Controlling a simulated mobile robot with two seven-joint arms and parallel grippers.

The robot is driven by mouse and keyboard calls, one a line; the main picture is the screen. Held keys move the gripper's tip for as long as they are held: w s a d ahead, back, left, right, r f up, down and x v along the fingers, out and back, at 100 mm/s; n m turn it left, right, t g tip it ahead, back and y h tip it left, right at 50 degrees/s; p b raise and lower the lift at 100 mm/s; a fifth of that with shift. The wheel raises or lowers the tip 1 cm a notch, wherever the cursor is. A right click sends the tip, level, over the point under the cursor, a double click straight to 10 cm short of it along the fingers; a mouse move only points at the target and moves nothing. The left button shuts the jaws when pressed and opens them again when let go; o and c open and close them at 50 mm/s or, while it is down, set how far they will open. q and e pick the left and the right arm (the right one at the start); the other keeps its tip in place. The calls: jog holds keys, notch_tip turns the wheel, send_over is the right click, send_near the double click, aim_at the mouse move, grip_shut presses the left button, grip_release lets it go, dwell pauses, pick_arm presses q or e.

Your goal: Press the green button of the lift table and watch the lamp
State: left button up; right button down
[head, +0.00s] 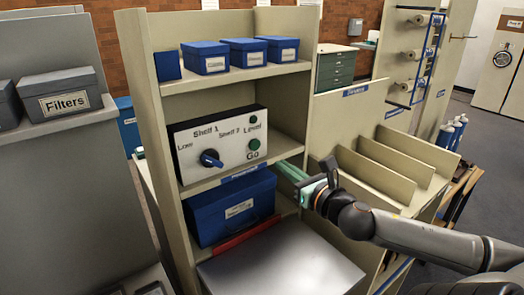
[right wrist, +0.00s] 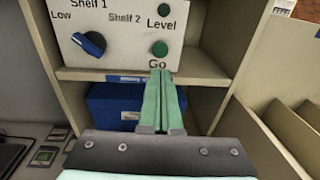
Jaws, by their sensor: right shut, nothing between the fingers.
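The white control panel (head: 215,146) stands on the middle shelf, with a blue knob (head: 211,158). The round green Go button (head: 254,144) is at its lower right, under the dark green Level lamp (head: 253,119); the lamp looks unlit. My right gripper (head: 284,168) is shut and empty, its green fingers pointing at the panel from the lower right, apart from the button. In the right wrist view the fingertips (right wrist: 160,74) appear just below the word Go, under the button (right wrist: 159,48). The lamp (right wrist: 163,9) is clear there. The lift table's grey top (head: 280,265) is below the shelves.
A large blue box (head: 232,208) sits on the shelf under the panel, with a red strip (head: 247,232) in front. Small blue boxes (head: 249,51) stand on the shelf above. Slanted beige dividers (head: 375,167) stand right of the bay, close to my right arm.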

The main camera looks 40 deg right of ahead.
jog(key=b, duration=0.2)
send_near(256, 145)
jog(key=w, duration=0.3)
jog(key=shift+w+d+f+b, duration=0.1)
jog(key=shift+w+d+b, duration=0.05)
jog(key=shift+w+b, duration=0.4)
jog(key=shift+w+d+f+b, duration=0.1)
jog(key=shift+w+d+b, duration=0.2)
jog(key=shift+w, duration=0.35)
jog(key=shift+w+d+b, duration=0.1)
jog(key=shift+w+b, duration=0.6)
jog(key=shift+b, duration=0.45)
